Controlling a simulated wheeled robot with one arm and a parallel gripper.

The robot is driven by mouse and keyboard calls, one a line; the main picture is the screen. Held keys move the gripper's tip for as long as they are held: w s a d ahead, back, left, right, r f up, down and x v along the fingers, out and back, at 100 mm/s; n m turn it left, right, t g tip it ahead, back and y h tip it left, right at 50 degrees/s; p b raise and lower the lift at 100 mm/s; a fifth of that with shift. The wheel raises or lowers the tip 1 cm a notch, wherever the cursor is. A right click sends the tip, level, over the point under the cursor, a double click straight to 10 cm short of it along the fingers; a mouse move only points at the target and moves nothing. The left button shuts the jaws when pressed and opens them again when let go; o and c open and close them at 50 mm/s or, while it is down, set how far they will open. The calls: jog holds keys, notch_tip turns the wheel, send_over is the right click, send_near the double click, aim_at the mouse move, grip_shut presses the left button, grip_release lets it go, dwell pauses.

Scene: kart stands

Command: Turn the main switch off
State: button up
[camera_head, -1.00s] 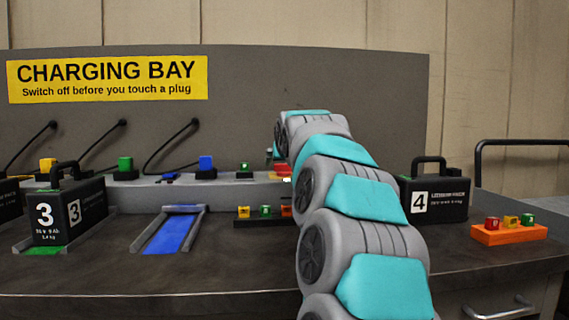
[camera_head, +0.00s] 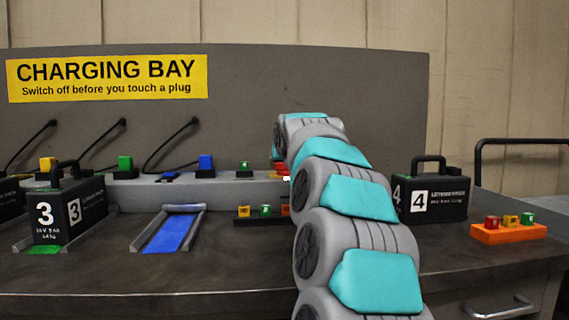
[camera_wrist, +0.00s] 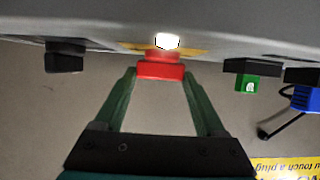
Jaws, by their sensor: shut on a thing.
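The main switch shows in the wrist view as a red knob (camera_wrist: 160,68) on a yellow plate (camera_wrist: 196,51), with a bright white lamp (camera_wrist: 167,41) beside it. My gripper (camera_wrist: 161,75) has its two green fingers on either side of the red knob, shut on it. In the head view, only a small part of the red switch (camera_head: 281,167) shows at the left edge of my arm. My arm hides most of it and the gripper there.
Battery 3 (camera_head: 72,212) and an empty blue bay (camera_head: 168,232) are at left. Battery 4 (camera_head: 438,197) and an orange block holder (camera_head: 508,235) are at right of my arm.

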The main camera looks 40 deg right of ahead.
jog(key=shift+c, duration=1.3)
jog(key=shift+r, duration=0.1)
jog(key=shift+p, duration=0.35)
jog(key=shift+r+n+t+y+p, duration=0.25)
jog(key=shift+n+t+y+p, duration=0.2)
jog(key=shift+p, duration=0.35)
jog(key=n+y+p, duration=0.1)
jog(key=y+p, duration=0.1)
jog(key=p, duration=0.1)
jog(key=shift+d+n+t, duration=0.1)
jog(key=shift+n+t, duration=0.25)
jog(key=shift+d+f+n+y+p, duration=0.1)
jog(key=shift+n+y+p, duration=0.25)
jog(key=shift+n+y, duration=0.2)
jog(key=shift+d+f+n+y+p, duration=0.1)
jog(key=shift+n+y+p, duration=0.3)
jog(key=shift+y, duration=0.2)
jog(key=shift+d+f+n+t+y, duration=0.1)
jog(key=shift+n+t+y, duration=0.2)
jog(key=shift+n+y, duration=0.7)
jog(key=shift+s+d+n+y, duration=0.1)
jog(key=shift+n+y, duration=0.35)
jog(key=shift+y, duration=0.15)
